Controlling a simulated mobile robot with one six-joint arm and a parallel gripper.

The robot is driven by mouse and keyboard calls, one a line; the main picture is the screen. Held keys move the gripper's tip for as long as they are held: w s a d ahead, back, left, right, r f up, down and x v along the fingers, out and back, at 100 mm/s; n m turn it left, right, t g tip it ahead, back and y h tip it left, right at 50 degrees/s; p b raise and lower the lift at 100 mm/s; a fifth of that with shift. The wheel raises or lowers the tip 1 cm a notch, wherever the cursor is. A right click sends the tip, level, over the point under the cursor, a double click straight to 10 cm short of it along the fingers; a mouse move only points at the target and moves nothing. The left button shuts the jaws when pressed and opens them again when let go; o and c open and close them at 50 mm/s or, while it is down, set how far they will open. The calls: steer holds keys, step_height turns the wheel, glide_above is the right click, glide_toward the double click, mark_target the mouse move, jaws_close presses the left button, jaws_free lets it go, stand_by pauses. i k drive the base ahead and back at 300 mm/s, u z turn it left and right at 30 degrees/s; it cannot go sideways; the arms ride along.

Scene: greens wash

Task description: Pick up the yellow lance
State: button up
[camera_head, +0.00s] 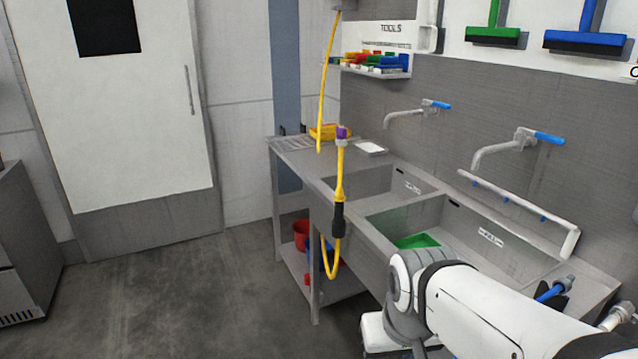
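The yellow lance (340,177) hangs upright in front of the left part of the sink unit. It has a purple tip (341,132) at the top and a black grip (338,219) low down. A yellow hose (325,85) comes down from a fitting at the top of the picture, and a loop of hose (334,270) shows below the grip. I cannot tell what holds the lance up. My white arm crosses the bottom right, right of and below the lance. My gripper does not show in this view.
The steel double sink (395,205) runs along the right wall, with a green item (416,241) in the nearer basin. Two taps with blue handles (549,138) stick out above. A red bucket (301,235) stands on the lower shelf. Floor (190,300) at left is clear.

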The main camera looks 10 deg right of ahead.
mark_target(339, 198)
steer(key=z, duration=0.05)
steer(key=k, duration=0.5)
steer(key=u, duration=1.95)
steer(key=i, duration=1.6)
steer(key=z, duration=2.6)
steer(key=i, duration=0.6)
steer(key=u, duration=0.15)
